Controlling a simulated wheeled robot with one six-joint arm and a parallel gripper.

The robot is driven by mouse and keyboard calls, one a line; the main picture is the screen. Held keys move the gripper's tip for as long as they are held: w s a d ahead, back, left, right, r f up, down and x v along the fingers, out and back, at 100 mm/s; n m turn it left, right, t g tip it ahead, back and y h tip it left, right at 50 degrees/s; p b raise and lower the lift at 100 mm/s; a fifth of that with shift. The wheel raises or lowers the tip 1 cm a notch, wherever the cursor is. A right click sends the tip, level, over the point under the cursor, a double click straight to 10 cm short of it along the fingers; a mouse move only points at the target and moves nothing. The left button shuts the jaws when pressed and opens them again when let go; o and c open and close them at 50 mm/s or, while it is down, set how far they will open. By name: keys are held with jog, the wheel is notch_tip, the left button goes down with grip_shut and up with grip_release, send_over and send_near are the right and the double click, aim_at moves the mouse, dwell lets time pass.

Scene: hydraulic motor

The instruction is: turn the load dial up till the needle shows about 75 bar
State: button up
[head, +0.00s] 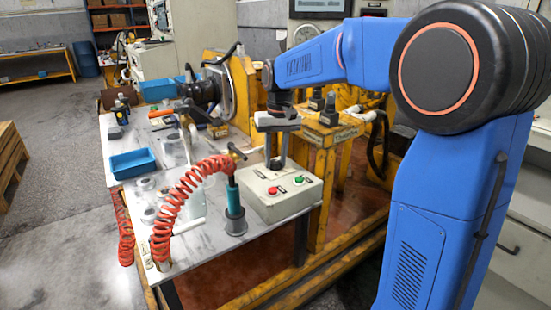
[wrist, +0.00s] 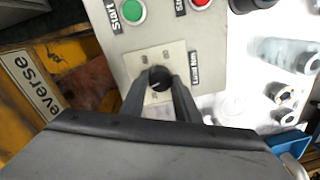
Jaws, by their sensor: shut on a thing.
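The load dial (wrist: 159,76) is a small black round knob on a pale square plate with a label beside it, seen in the wrist view. My gripper (wrist: 159,88) is shut on it, one dark finger on each side. The dial sits on the grey control box (head: 275,206), which stands at the table's near right corner in the head view. There my gripper (head: 276,164) points down onto the box's back part, and the dial is hidden. I cannot make out a needle reading in either view.
A green start button (wrist: 133,11) and a red button (wrist: 201,4) are close to the dial. A coiled red hose (head: 187,190) and a teal tool in a dark holder (head: 235,222) stand left of the box. A yellow frame (head: 322,165) is on the right.

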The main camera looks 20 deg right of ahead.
aim_at(279, 161)
jog(key=shift+m, duration=0.6)
jog(key=o, duration=1)
jog(key=shift+o, duration=0.2)
notch_tip(279, 161, up, 17)
jog(key=d, duration=0.1)
jog(key=shift+r, duration=0.2)
jog(key=shift+s, duration=0.15)
